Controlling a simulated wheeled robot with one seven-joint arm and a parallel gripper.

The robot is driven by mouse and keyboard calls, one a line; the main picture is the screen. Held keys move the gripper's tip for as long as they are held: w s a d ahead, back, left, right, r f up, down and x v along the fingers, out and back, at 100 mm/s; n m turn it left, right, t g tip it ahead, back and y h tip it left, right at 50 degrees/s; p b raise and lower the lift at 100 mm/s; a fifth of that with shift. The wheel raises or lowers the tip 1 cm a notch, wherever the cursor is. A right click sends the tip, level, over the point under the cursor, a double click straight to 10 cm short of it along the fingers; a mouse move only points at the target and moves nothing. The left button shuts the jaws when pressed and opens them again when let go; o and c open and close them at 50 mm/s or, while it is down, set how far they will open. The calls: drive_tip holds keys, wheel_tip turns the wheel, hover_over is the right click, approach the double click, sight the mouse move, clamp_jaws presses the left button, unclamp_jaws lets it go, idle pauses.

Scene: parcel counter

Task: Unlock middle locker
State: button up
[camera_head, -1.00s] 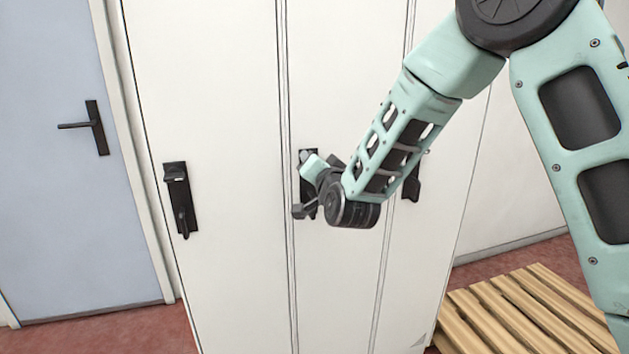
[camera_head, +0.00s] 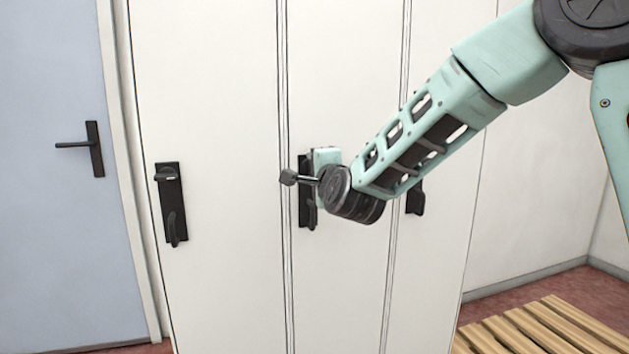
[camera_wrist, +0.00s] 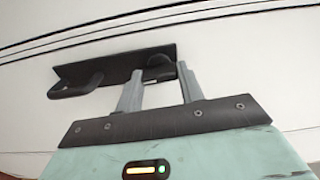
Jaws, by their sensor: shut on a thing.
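The middle locker (camera_head: 335,90) is a tall white door, closed, with a black lock plate (camera_head: 304,190). The plate carries a lever handle (camera_head: 311,216) low down; in the wrist view this handle (camera_wrist: 78,88) is at the left of the plate. My gripper (camera_head: 318,158) is at the upper end of the plate. In the wrist view my gripper (camera_wrist: 158,76) has its two grey fingers on either side of the small black lock knob (camera_wrist: 158,66), shut on it. The head view hides the knob behind my gripper, so its angle is hard to tell.
The left locker has a similar black handle plate (camera_head: 171,205); the right locker's handle (camera_head: 415,198) is partly behind my arm. A blue door (camera_head: 55,220) stands at far left. A wooden slatted pallet (camera_head: 540,335) lies on the red floor at lower right.

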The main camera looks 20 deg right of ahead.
drive_tip(key=shift+m+b, duration=0.3)
drive_tip(key=shift+m, duration=0.1)
drive_tip(key=o, duration=1)
drive_tip(key=s, duration=1.7)
drive_tip(key=shift+s, duration=0.2)
